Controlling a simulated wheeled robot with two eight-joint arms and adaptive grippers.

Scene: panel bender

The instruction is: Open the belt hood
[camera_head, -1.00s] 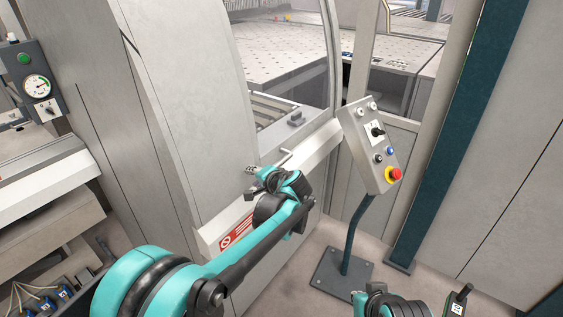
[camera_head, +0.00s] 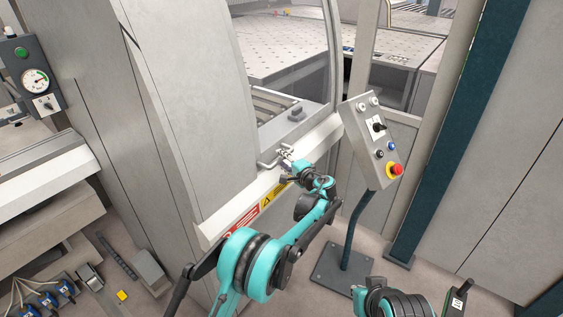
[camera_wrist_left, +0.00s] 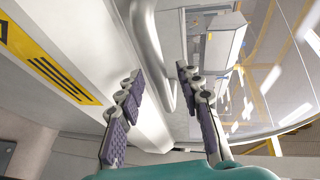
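The belt hood is the pale front (camera_head: 285,182) with a curved clear window (camera_head: 285,60) in the head view. A light metal bar handle (camera_head: 266,164) stands out from its rail. My left gripper (camera_head: 285,155) is at the handle, small and partly hard to make out there. In the left wrist view my left gripper (camera_wrist_left: 161,72) is open, with its two purple-padded fingers spread. The grey handle bar (camera_wrist_left: 152,50) runs between the fingers; I see no clear grip on it. My right arm shows at the bottom right; its fingers are outside the picture.
A control box (camera_head: 370,140) with a red emergency knob stands on a post to the right of the hood. A teal pillar (camera_head: 460,125) is behind it. A panel with a gauge (camera_head: 36,78) is at the far left.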

